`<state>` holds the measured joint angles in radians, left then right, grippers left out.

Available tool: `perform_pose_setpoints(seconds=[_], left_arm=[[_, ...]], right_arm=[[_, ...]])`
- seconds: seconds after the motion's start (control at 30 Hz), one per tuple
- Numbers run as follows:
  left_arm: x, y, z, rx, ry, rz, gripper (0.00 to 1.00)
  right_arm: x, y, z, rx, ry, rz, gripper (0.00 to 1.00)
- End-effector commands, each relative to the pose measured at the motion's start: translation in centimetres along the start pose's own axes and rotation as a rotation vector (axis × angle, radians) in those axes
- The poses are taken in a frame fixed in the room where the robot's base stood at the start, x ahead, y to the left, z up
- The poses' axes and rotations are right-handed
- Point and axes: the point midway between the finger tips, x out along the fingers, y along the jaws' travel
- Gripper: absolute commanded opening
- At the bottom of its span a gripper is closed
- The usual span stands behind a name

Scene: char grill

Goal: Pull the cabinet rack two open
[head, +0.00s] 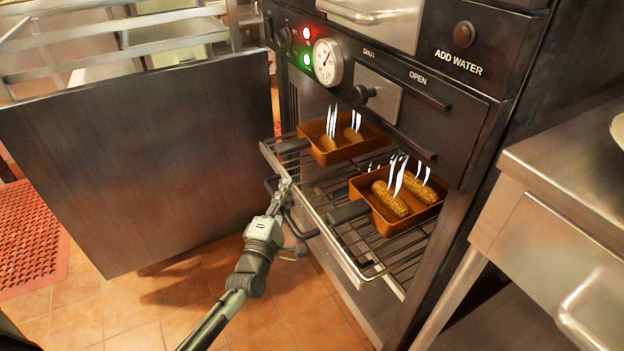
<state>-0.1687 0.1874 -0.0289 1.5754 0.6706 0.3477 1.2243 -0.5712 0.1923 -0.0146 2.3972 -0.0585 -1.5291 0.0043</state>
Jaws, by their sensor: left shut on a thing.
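The dark cabinet stands open, its wide metal door (140,160) swung out to the left. A wire rack (334,238) with a flat metal front edge sticks partly out of the cabinet. Two brown trays rest on the rack: one (330,157) at the back left and one (392,228) at the front right. My left gripper (284,188) is shut on the rack's handle (272,186) at the left part of its front edge. The fingertips are small here and partly merge with the handle. My right gripper is not in view.
The front tray holds corn cobs (390,198), and white steam marks rise from both trays. A steel counter (560,150) with a drawer stands close on the right. Tiled floor (130,312) is clear in front of the cabinet. A red mat (30,240) lies at the left.

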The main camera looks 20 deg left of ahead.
Motion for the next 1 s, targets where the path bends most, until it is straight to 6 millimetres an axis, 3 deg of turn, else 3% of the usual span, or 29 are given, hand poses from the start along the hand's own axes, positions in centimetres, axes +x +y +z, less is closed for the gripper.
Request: perform_pose_setpoints(seconds=[0.2,0.5,0.7,1.0], left_arm=[[-4.5,1.1,-4.3,0.005,-0.003,-0.007,0.00],[-9.2,2.4,-9.0,0.003,-0.002,-0.007,0.00],[-11.0,2.9,-10.8,0.001,-0.001,-0.004,0.00],[-11.9,3.2,-11.8,-0.001,0.000,-0.002,0.00]], right_arm=[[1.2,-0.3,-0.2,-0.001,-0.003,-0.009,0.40],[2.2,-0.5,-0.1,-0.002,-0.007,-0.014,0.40],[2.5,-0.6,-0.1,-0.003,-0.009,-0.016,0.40],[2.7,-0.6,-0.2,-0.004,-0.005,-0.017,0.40]])
